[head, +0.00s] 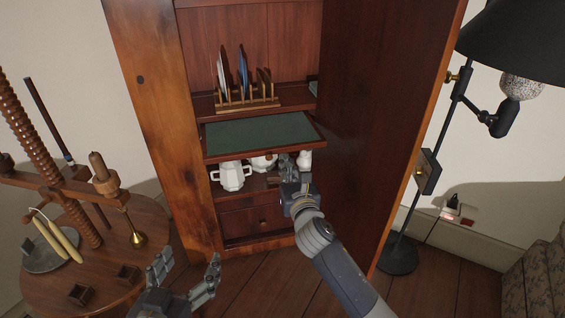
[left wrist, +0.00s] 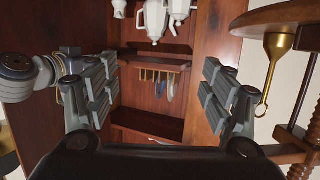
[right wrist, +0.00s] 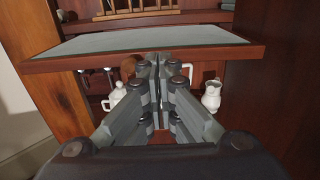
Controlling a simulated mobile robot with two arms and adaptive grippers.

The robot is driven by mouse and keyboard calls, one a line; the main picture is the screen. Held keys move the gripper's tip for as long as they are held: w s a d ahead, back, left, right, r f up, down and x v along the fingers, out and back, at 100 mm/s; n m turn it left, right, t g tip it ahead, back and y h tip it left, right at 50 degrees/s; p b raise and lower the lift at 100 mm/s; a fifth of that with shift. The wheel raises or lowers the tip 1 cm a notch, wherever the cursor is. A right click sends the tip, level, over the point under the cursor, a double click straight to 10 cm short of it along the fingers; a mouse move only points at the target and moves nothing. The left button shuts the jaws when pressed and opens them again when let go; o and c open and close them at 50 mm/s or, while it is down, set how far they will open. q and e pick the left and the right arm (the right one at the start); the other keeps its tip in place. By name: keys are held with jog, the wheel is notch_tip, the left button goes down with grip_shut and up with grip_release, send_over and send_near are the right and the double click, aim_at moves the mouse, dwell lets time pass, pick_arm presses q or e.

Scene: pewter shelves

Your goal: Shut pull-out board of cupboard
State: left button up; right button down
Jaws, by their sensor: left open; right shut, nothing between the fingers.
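The pull-out board (head: 258,133) has a dark green top and a reddish wood frame. It sticks out of the open cupboard (head: 158,120), below the plate shelf. In the right wrist view the board (right wrist: 100,43) spans the picture, front edge facing me. My right gripper (head: 288,163) is shut and empty, close to the board's front edge towards its right end. In the right wrist view its fingertips (right wrist: 159,60) overlap that edge; I cannot tell whether they touch it. My left gripper (head: 186,266) is open and empty, low in front of the cupboard, well away from the board.
A rack of plates (head: 247,100) stands above the board and white pots (head: 232,176) below it. The cupboard door (head: 385,130) is open on the right. A round wooden table (head: 130,255) stands at left, a black floor lamp (head: 400,258) at right.

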aim_at(280, 152)
pick_arm(q)
notch_tip(280, 152, up, 6)
jog(key=w+d+t+h+b, duration=0.1)
jog(key=t, duration=0.2)
pick_arm(e)
jog(key=shift+w+a, duration=0.15)
jog(key=shift+w, duration=0.7)
jog(key=shift+w+a, duration=0.15)
jog(key=shift+w, duration=0.65)
pick_arm(q)
jog(key=shift+d+r, duration=0.1)
pick_arm(e)
jog(key=shift+w, duration=0.1)
